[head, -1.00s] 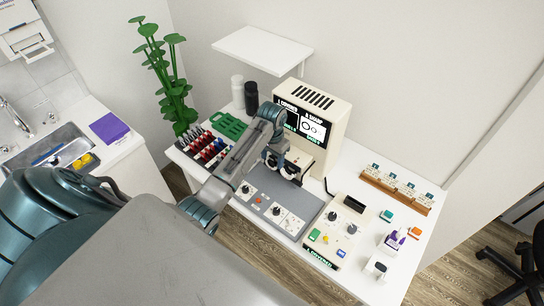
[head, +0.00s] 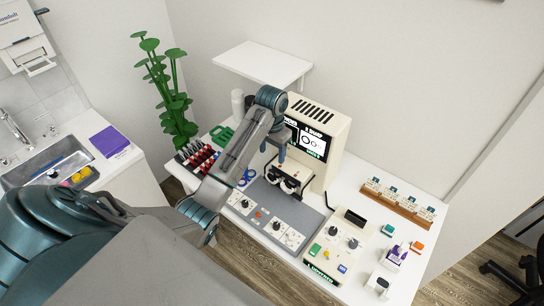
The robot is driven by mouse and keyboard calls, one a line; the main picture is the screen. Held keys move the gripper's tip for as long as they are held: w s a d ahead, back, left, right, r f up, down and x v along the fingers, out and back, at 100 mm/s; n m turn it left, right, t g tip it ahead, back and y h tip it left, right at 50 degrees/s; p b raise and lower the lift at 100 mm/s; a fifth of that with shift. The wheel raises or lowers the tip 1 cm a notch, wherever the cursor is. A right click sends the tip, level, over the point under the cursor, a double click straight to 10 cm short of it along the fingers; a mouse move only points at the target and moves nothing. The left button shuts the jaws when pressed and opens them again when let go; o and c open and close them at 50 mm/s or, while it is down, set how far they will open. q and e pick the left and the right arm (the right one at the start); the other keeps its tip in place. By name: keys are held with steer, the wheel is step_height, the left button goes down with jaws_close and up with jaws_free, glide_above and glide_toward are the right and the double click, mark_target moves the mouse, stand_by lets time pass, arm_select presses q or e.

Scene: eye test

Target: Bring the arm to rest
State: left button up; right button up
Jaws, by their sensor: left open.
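My left arm comes in from the left and reaches over the white table (head: 350,180). My left gripper (head: 281,160) points down in front of the cream eye-test machine (head: 325,112), just above its dark twin eyepieces (head: 283,183). The gripper is open and I see nothing held in it. Its fingertips are small and partly lost against the machine, so I cannot tell whether they touch it. The lit screen (head: 313,141) shows ring shapes. My right gripper is not in view.
A grey panel with knobs (head: 275,207) lies below the gripper. A cream control box (head: 338,245) and a wooden rack (head: 397,203) stand to the right. Red-handled tools (head: 197,157) and blue rings (head: 246,177) lie left. A wall shelf (head: 262,63) hangs above.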

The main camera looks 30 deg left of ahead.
arm_select(q)
steer(key=shift+r, duration=0.35)
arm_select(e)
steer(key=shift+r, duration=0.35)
arm_select(q)
steer(key=shift+f, duration=0.1)
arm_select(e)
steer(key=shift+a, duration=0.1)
